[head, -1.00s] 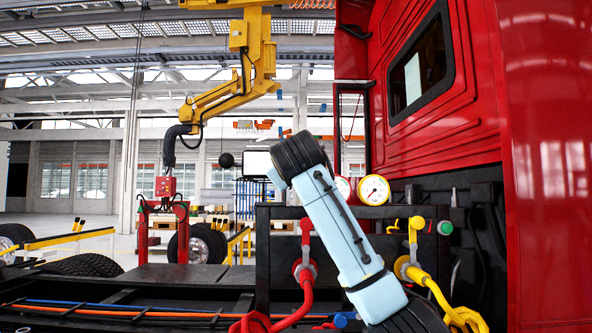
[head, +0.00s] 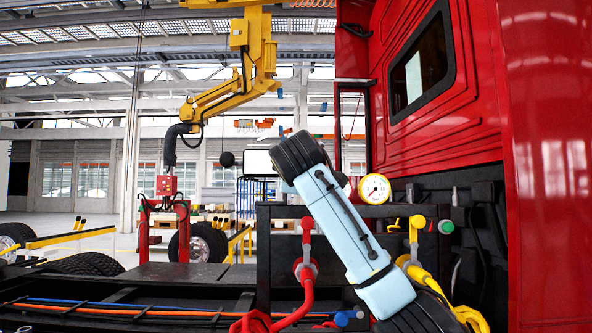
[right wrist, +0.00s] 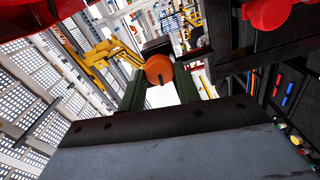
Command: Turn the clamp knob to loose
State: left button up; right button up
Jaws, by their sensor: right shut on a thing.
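A round orange knob (right wrist: 159,69), which looks like the clamp knob, shows in the right wrist view in front of a dark block. My right gripper (right wrist: 161,77) has its two dark green fingers on either side of the knob and is shut on it. Whether the knob stands at tight or loose cannot be read. In the head view my pale blue right arm reaches up from the lower right, and its black wrist part hides the right gripper and the knob. My left gripper is in neither view.
A red truck cab (head: 440,90) fills the right side. Red (head: 307,265) and yellow (head: 416,250) hose couplings and a round gauge (head: 374,189) stand close to my right arm. A yellow hoist arm (head: 225,95) with a red box hangs at left. Dark chassis rails (head: 190,278) cross the bottom.

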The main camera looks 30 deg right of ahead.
dwell(0.4)
jog(key=o, duration=0.9)
jog(key=shift+o, duration=0.2)
jog(key=b+v, duration=0.5)
jog(key=v, duration=0.8)
jog(key=shift+s+b, duration=0.25)
jog(key=shift+b, duration=0.05)
jog(key=shift+a, duration=0.1)
